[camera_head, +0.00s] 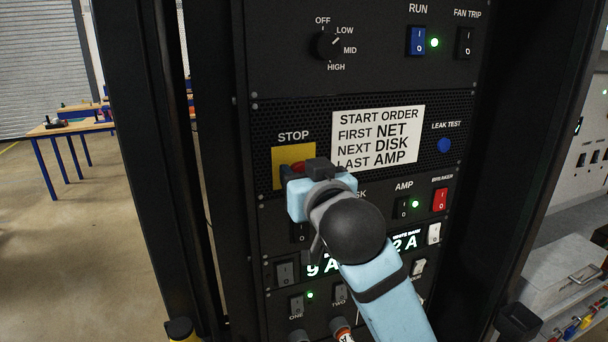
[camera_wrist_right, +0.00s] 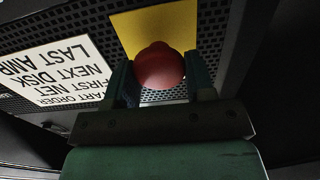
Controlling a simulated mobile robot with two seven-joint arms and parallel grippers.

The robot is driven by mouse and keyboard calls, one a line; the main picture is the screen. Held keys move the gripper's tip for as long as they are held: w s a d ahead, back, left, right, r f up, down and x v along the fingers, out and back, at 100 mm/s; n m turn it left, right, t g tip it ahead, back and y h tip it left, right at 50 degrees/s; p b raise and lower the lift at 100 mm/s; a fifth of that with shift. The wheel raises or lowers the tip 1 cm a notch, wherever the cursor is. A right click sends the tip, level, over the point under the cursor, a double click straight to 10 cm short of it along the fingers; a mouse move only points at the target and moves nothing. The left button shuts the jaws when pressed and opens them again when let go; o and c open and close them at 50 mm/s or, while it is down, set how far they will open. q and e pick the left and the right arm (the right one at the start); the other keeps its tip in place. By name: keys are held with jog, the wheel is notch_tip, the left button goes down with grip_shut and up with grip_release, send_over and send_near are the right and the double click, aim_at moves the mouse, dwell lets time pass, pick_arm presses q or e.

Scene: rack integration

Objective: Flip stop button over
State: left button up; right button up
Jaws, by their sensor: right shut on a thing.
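The stop button is a red round knob on a yellow square plate (camera_head: 291,153) under the word STOP on the black rack panel. In the head view only a bit of the red stop button (camera_head: 297,167) shows behind my right gripper (camera_head: 290,177). In the right wrist view the red stop button (camera_wrist_right: 160,67) sits between the two fingers of my right gripper (camera_wrist_right: 162,85), with the yellow plate (camera_wrist_right: 151,25) behind it. My right gripper is shut on the button. My left gripper is not in view.
A white START ORDER label (camera_head: 378,137) is right of the button. A rotary knob (camera_head: 327,45) and switches such as RUN (camera_head: 418,41) are above. The red breaker switch (camera_head: 440,199) and AMP switch (camera_head: 403,208) are at lower right. A black rack post (camera_head: 150,150) stands left.

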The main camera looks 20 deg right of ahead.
jog(key=shift+w, duration=0.55)
jog(key=o, duration=1)
jog(key=shift+r, duration=0.1)
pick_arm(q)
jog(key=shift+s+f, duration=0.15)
pick_arm(e)
jog(key=shift+o, duration=1.2)
jog(key=shift+w, duration=0.1)
pick_arm(q)
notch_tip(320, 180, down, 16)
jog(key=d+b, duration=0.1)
jog(key=b, duration=1.6)
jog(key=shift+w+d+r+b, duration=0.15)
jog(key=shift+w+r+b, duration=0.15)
jog(key=shift+b, duration=0.1)
pick_arm(e)
jog(key=s, duration=1.3)
jog(key=shift+s+d, duration=0.2)
jog(key=shift+s, duration=0.2)
